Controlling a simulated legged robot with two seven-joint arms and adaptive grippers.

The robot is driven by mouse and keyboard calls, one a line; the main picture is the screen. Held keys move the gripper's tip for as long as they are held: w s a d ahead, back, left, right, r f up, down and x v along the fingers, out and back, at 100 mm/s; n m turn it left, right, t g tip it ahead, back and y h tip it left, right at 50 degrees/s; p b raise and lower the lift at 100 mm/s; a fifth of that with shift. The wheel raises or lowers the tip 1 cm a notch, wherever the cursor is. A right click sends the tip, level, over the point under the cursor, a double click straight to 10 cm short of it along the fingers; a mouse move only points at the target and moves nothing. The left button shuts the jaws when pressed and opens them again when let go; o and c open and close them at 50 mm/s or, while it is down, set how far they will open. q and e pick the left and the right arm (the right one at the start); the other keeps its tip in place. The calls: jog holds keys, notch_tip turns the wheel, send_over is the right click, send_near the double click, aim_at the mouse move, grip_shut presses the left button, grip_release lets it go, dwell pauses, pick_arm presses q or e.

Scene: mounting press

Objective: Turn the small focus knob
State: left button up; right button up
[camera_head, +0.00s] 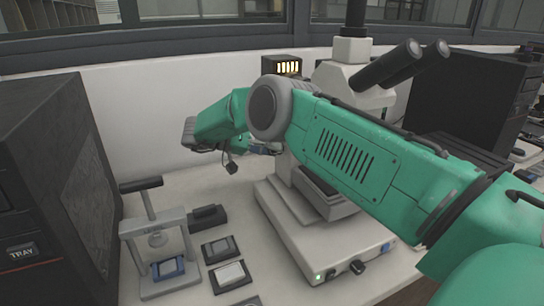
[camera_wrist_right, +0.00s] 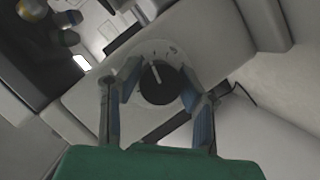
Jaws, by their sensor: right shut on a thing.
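The small focus knob (camera_wrist_right: 158,86) is black with a white pointer line and sits on a pale round dial with tick marks, in the right wrist view. My right gripper (camera_wrist_right: 161,84) is shut on it, with one blue-grey finger on either side. In the head view the white microscope (camera_head: 352,80) stands at centre right, partly behind my green right arm. My right gripper (camera_head: 262,148) reaches its left side there; the knob is hidden in that view. My left gripper is not in view.
A small press (camera_head: 158,240) with a blue-framed piece (camera_head: 168,268) stands at front left, with small trays (camera_head: 221,250) and a black block (camera_head: 208,218) beside it. A dark cabinet (camera_head: 50,180) fills the left. Another dark unit (camera_head: 470,100) stands at right. White table is clear behind the press.

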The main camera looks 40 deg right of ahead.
jog(key=shift+w+r+n+g, duration=0.2)
jog(key=shift+n+g, duration=0.2)
jog(key=shift+n, duration=0.5)
jog(key=o, duration=1.1)
jog(key=shift+f, duration=0.1)
jog(key=shift+w+f, duration=0.15)
jog(key=shift+w, duration=0.05)
notch_tip(320, 180, up, 10)
jog(key=shift+f, duration=0.1)
jog(key=shift+w+a, duration=0.1)
jog(key=shift+w, duration=0.05)
